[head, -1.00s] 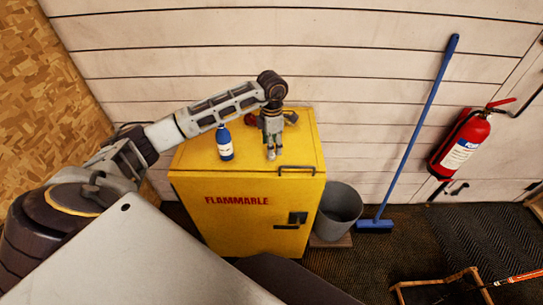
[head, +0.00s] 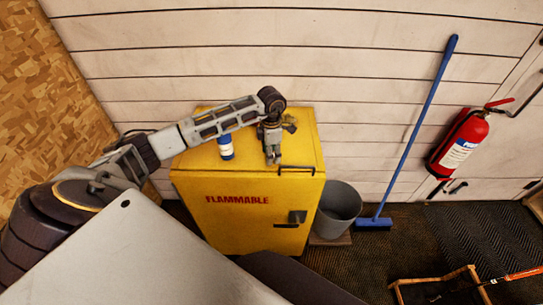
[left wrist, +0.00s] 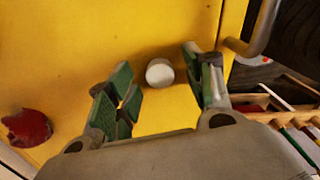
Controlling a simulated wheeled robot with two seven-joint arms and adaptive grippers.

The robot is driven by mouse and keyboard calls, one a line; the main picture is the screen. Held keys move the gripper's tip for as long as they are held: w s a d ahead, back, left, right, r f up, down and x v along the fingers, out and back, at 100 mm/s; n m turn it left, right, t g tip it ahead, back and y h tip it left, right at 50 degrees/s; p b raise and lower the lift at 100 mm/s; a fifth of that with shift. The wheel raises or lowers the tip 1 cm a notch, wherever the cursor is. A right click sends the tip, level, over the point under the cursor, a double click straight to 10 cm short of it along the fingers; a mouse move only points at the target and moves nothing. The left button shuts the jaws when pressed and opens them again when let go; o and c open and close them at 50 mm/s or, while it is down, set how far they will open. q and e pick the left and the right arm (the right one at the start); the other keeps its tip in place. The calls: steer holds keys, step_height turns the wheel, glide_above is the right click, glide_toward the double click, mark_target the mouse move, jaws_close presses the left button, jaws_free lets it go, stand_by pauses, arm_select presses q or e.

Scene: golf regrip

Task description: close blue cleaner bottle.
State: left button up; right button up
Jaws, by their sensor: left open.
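The blue cleaner bottle (head: 226,150) stands upright on top of the yellow cabinet. It has a white label, and my left forearm hides its upper part in the head view. My left gripper (head: 273,157) points down over the cabinet top, to the right of the bottle. In the left wrist view my left gripper (left wrist: 162,84) is open, with green-padded fingers spread apart. A small round white cap-like piece (left wrist: 160,72) shows between the fingertips against the yellow top. I cannot tell whether the fingers touch it. My right gripper is not in view.
The yellow "FLAMMABLE" cabinet (head: 200,185) has a handle (head: 297,170) at its front right edge. A red object (left wrist: 28,128) lies on its top. A grey bucket (head: 340,207), blue broom (head: 410,140) and red fire extinguisher (head: 462,143) stand to the right.

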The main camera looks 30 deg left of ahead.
arm_select(q)
steer(key=c, duration=0.8)
steer(key=shift+r, duration=0.15)
steer(key=shift+r+b, duration=0.8)
steer(key=shift+r, duration=4.05)
